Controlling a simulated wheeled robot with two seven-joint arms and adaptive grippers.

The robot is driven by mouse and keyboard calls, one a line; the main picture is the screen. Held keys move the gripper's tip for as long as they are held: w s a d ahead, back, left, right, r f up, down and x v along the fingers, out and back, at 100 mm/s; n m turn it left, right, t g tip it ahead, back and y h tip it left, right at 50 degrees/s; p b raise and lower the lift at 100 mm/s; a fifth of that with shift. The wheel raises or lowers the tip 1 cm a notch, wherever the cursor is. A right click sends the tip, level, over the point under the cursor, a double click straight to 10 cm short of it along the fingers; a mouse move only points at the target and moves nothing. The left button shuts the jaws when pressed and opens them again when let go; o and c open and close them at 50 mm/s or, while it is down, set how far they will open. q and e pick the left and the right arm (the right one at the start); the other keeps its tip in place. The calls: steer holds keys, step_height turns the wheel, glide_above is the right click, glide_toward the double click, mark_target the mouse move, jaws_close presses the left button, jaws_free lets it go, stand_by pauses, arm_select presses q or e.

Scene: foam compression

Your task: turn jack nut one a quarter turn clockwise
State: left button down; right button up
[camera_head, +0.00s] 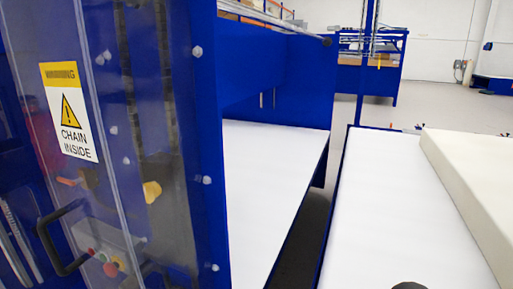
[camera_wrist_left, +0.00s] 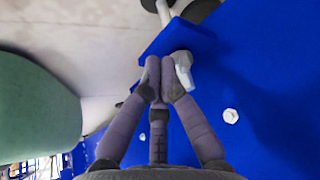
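In the left wrist view, the fingers of my left gripper (camera_wrist_left: 159,84) are drawn together at their tips, with nothing visible between them. A pale nut-like piece (camera_wrist_left: 183,68) is just right of the fingertips, partly hidden behind them. I cannot tell whether they touch. A white hex nut (camera_wrist_left: 230,116) sits on the blue surface (camera_wrist_left: 265,75) further right, apart from the fingers. Neither nut is labelled, so I cannot tell which is jack nut one.
In the head view, a blue machine frame with a clear guard and chain warning label (camera_head: 68,110) stands at left. A white bed (camera_head: 262,175) extends behind it. A cream foam block (camera_head: 475,180) lies on another white table (camera_head: 375,215) at right.

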arm_select(q)
steer(key=shift+w+d, duration=0.3)
steer(key=shift+w, duration=0.1)
stand_by(0.6)
steer(key=shift+w+a, duration=0.3)
steer(key=shift+a, duration=0.15)
stand_by(0.3)
steer(key=shift+w, duration=0.15)
steer(key=shift+w+a, duration=0.2)
steer(key=shift+w, duration=0.2)
stand_by(0.4)
steer(key=shift+a, duration=0.15)
steer(key=shift+a, duration=0.25)
step_height(320, 180, up, 6)
steer(key=p, duration=0.4)
steer(key=shift+s, duration=0.2)
